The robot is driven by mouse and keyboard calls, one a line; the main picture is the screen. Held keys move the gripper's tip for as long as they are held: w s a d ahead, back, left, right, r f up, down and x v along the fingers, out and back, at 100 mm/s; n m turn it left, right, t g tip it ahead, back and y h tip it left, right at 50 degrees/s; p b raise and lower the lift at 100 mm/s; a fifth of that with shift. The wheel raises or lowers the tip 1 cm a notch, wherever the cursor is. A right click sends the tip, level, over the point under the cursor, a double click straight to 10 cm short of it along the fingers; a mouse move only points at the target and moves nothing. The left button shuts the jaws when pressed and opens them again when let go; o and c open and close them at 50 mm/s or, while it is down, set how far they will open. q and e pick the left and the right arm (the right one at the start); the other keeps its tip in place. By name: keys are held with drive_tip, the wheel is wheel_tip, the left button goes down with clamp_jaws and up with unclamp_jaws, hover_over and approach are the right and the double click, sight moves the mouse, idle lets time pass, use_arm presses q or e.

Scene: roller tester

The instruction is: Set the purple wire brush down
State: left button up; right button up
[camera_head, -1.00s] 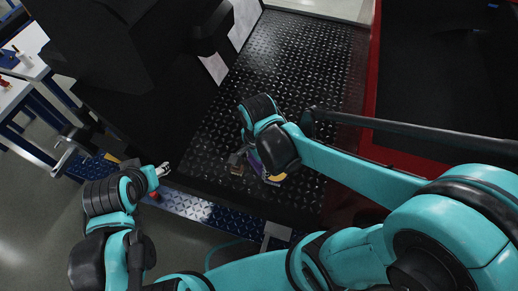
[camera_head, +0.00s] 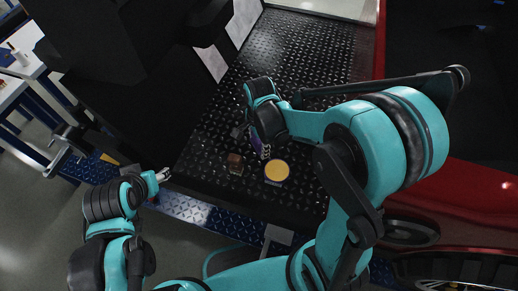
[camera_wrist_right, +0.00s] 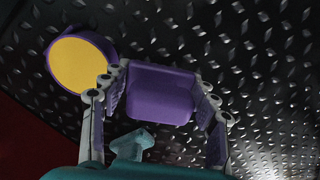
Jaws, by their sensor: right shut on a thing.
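The purple wire brush (camera_wrist_right: 160,95) sits between the fingers of my right gripper (camera_wrist_right: 157,112) in the right wrist view. The gripper is shut on it, over the black tread-plate surface (camera_wrist_right: 245,60). In the head view only a purple sliver of the brush (camera_head: 257,146) shows below the right wrist, and the wrist hides the rest. I cannot tell whether the brush touches the surface. My left gripper (camera_head: 163,174) is at the platform's front-left edge, away from the brush, too small to read.
A round yellow-topped thing with a purple side (camera_wrist_right: 80,62) stands beside the brush; its top also shows in the head view (camera_head: 276,170). A small brown block (camera_head: 235,162) is to its left. Tread plate behind is clear. A dark machine body (camera_head: 120,80) stands left.

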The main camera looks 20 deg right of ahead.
sight(259, 149)
drive_tip(key=shift+f+b, duration=0.4)
drive_tip(key=shift+f, duration=0.9)
drive_tip(key=shift+f, duration=0.15)
drive_tip(key=o, duration=0.8)
